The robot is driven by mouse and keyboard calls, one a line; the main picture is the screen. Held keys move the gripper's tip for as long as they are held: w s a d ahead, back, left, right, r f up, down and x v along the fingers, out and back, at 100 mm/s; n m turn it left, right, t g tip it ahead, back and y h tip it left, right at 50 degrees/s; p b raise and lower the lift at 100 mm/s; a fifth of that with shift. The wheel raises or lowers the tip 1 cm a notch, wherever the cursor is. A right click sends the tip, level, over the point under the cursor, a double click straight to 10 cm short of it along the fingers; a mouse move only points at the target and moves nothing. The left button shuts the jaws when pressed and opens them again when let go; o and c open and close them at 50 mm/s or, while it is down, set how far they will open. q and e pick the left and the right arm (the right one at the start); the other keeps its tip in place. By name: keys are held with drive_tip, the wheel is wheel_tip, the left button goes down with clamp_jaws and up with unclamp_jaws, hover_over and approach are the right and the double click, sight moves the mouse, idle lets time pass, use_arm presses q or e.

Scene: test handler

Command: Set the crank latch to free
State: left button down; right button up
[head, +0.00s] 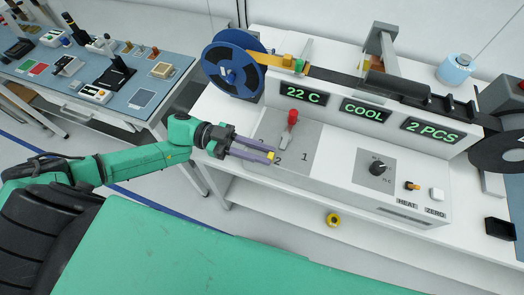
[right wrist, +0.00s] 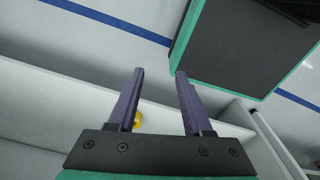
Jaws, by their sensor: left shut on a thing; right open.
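The white test handler (head: 340,185) stands on the bench. A red-handled lever (head: 292,118) rises from its grey plate (head: 308,142), marked 1 and 2. I see no part labelled free and cannot tell which part is the crank latch. My left gripper (head: 272,156) is at the plate's front left, near the 2, below and left of the red handle and apart from it. Its fingers are shut on a small yellow piece, mostly hidden between the tips. My right gripper (right wrist: 160,72) is open and empty in the right wrist view.
A blue reel (head: 232,72) stands at the back left and a dark reel (head: 503,150) at the right. A dial (head: 378,168) and small buttons sit on the handler's right. A yellow ring (head: 333,220) is below the front. A blue-topped bench (head: 130,95) stands left.

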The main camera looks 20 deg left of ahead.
use_arm(q)
drive_tip(key=shift+s+d+f, duration=0.1)
drive_tip(key=shift+f, duration=0.05)
drive_tip(key=c, duration=1)
unclamp_jaws()
drive_tip(key=o, duration=0.3)
drive_tip(key=shift+s, duration=0.2)
drive_tip(key=shift+w, duration=0.2)
use_arm(e)
drive_tip(key=shift+w+r, duration=0.1)
drive_tip(key=shift+w, duration=0.65)
